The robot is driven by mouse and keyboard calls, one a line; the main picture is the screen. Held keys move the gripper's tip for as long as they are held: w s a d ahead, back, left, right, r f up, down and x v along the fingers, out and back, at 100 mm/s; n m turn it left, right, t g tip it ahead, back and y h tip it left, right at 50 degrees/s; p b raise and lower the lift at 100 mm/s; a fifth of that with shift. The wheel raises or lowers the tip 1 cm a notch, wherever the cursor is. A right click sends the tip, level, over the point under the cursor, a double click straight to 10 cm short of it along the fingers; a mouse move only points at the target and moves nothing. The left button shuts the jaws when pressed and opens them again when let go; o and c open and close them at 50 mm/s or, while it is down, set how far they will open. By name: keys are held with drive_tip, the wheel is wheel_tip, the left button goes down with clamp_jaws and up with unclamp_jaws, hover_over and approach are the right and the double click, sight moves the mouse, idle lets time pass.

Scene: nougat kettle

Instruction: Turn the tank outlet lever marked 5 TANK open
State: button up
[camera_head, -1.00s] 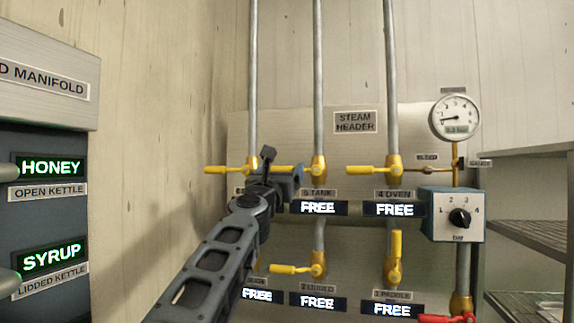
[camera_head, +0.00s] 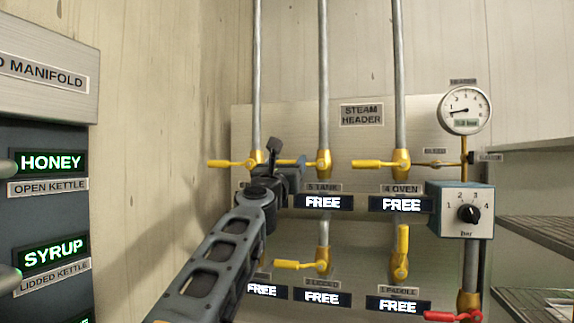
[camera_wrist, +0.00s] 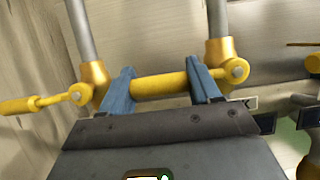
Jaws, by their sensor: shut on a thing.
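The 5 TANK valve (camera_head: 323,163) is brass, on a grey vertical pipe above the "5 TANK" label (camera_head: 323,188). Its yellow lever (camera_wrist: 160,85) lies sideways, pointing left from the valve, and is mostly hidden by my gripper in the head view. My gripper (camera_head: 288,163) is at this lever. In the wrist view the blue fingers of my gripper (camera_wrist: 160,68) stand either side along the yellow handle, shut on it. The display under the label (camera_head: 323,203) reads FREE.
A left valve's yellow lever (camera_head: 230,163) and the 4 OVEN lever (camera_head: 372,164) flank it, both sideways. More levers sit below, including a yellow one (camera_head: 300,265) and a red one (camera_head: 440,316). A regulator box (camera_head: 461,211) and gauge (camera_head: 464,110) stand right.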

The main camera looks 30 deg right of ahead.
drive_tip(key=c, duration=0.3)
